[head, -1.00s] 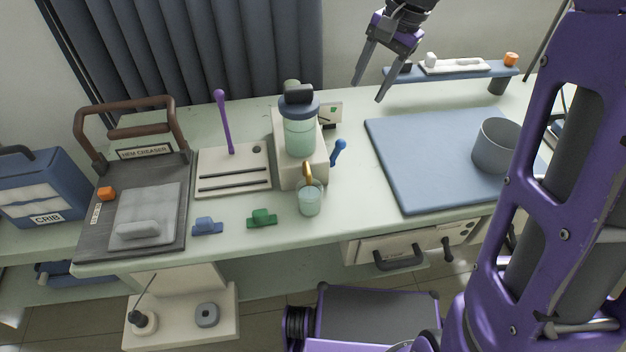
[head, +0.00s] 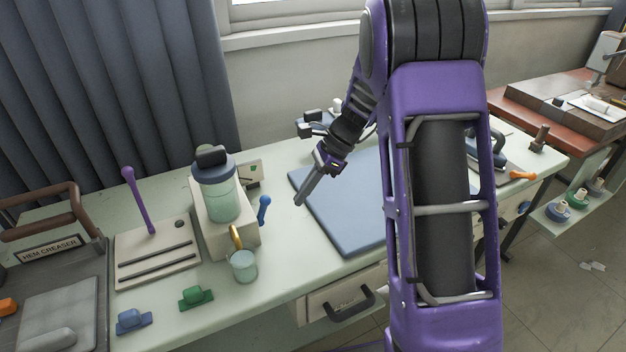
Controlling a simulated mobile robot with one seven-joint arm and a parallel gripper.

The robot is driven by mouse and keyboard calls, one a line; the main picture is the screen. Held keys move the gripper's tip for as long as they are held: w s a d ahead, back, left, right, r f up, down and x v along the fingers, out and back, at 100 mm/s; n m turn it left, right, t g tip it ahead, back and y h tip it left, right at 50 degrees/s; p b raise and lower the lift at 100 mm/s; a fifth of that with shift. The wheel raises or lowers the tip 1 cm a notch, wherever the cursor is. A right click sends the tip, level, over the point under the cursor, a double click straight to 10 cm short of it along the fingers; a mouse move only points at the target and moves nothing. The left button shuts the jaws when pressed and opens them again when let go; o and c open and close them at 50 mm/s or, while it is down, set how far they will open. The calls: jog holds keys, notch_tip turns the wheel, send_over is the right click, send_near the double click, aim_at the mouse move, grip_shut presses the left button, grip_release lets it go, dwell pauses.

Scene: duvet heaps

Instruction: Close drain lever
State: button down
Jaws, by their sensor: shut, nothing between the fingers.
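A dispenser with a clear jar and dark lid (head: 220,190) stands on a cream base (head: 238,228) on the bench. A blue lever (head: 263,209) stands tilted up at the base's right side; it looks like the drain lever, though no label is readable. A purple lever (head: 138,199) rises from a slotted cream plate (head: 158,251) further left. My gripper (head: 301,200) is shut and empty, to the right of the blue lever and apart from it, over the blue mat's left part.
The blue mat (head: 340,215) lies right of the dispenser, partly hidden by my arm. A small card (head: 249,174) stands behind the blue lever. Blue (head: 131,320) and green (head: 196,297) clips lie at the front edge. A drawer handle (head: 350,303) juts out below.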

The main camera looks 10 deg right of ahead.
jog(key=shift+x, duration=1.15)
jog(key=shift+a+r, duration=0.45)
jog(key=shift+a, duration=0.45)
jog(key=shift+a+r, duration=0.45)
jog(key=shift+a, duration=0.4)
jog(key=s+d+f+p+v, duration=0.1)
jog(key=p+v, duration=0.2)
jog(key=v, duration=0.8)
jog(key=shift+w+d+r, duration=0.15)
jog(key=shift+w+d, duration=0.1)
jog(key=shift+d, duration=0.1)
